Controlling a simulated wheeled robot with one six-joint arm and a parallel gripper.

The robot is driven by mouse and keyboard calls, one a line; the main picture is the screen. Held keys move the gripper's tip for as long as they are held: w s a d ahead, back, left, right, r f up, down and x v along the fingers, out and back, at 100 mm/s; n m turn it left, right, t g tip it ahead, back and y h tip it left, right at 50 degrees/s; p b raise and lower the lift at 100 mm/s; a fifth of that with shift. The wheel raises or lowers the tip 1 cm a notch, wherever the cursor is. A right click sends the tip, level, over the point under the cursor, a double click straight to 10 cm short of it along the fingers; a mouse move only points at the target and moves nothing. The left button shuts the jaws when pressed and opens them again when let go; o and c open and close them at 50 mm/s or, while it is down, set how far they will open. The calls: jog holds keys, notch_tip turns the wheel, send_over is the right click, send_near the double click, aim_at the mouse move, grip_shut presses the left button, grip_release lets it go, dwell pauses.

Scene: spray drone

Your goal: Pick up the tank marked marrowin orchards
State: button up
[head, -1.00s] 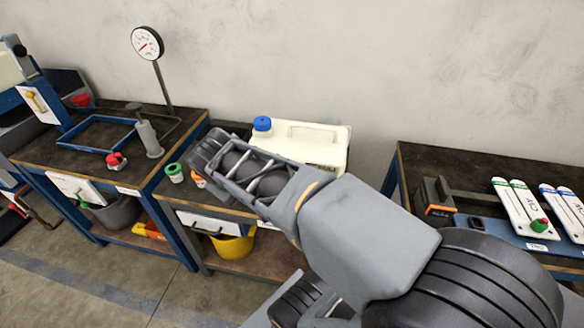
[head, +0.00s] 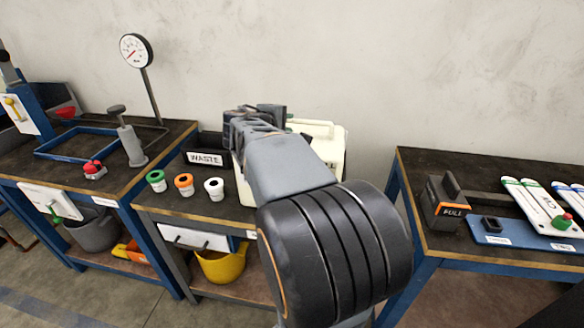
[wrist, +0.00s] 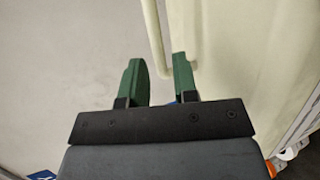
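A cream-white tank (head: 333,150) stands at the back of the middle bench, largely hidden behind my arm in the head view. Its marking cannot be read now. In the wrist view the tank's pale body (wrist: 235,60) fills the right side, and its bar-shaped handle (wrist: 155,38) runs down toward the space between my fingertips. My gripper (wrist: 158,70) has two green fingers spread apart with nothing clamped between them. In the head view my gripper is over the tank's left part, and its fingertips are hard to make out.
A black WASTE bin (head: 205,160) stands left of the tank. Green (head: 157,181), orange (head: 184,185) and white (head: 214,188) cups line the bench front. A gauge (head: 136,50) stands on the left bench. The right bench holds a FULL block (head: 445,203) and a blue board (head: 510,233).

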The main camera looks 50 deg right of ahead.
aim_at(290, 121)
jog(key=shift+x, duration=3.2)
jog(key=shift+w+r, duration=0.1)
jog(key=shift+r, duration=0.05)
jog(key=shift+c, duration=0.3)
grip_shut()
jog(key=shift+r, duration=0.15)
